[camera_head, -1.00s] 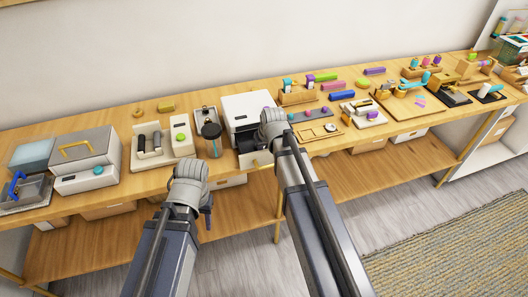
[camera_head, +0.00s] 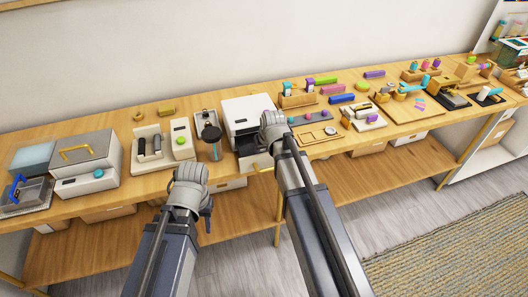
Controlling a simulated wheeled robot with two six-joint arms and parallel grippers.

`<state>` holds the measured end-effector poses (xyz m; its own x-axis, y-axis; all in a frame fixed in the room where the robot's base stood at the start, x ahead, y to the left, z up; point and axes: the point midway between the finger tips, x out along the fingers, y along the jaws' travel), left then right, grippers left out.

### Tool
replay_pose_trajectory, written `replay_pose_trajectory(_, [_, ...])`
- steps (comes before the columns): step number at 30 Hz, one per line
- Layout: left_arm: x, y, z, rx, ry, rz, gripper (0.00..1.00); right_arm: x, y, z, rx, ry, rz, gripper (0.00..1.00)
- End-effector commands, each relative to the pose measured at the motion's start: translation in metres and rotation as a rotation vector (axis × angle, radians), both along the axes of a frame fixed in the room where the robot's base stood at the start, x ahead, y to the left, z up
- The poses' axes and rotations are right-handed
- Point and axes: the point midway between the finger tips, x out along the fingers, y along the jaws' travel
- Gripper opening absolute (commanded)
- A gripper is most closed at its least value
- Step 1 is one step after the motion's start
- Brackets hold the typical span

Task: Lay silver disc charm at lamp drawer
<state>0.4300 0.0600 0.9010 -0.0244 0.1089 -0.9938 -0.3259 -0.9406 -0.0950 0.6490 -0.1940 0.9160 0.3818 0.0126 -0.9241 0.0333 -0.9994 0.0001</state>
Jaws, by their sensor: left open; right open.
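A small silver-white round piece (camera_head: 330,131), which looks like the silver disc charm, lies on a light wooden board right of my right gripper. A white box-shaped unit (camera_head: 247,108) with a dark front opening stands at the middle of the bench; it looks like the lamp. A pale drawer-like part (camera_head: 254,160) sticks out at its lower front, partly hidden by my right arm. My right gripper (camera_head: 272,122) is at the unit's right front edge, open, its fingertips hard to make out. My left gripper (camera_head: 207,212) is open and empty in front of the bench edge.
A dark round-topped stand (camera_head: 211,133) is left of the white unit. A grey case with a gold handle (camera_head: 76,148) and a white tray (camera_head: 150,148) stand further left. Several coloured blocks, racks and a grey strip (camera_head: 310,117) crowd the right. A lower shelf (camera_head: 390,170) runs beneath.

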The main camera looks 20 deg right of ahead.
Motion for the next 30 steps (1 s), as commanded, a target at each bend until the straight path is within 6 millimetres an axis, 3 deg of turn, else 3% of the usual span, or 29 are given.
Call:
replay_pose_trajectory(21, [0.000, 0.000, 0.098, 0.000, 0.000, -0.001, 0.47, -0.039, -0.001, 0.098, 0.000, 0.000, 0.000, 0.51])
replay_pose_trajectory(30, [0.000, 0.000, 0.110, 0.000, 0.000, -0.002, 0.47, -0.046, -0.002, 0.110, 0.000, 0.000, 0.000, 0.51])
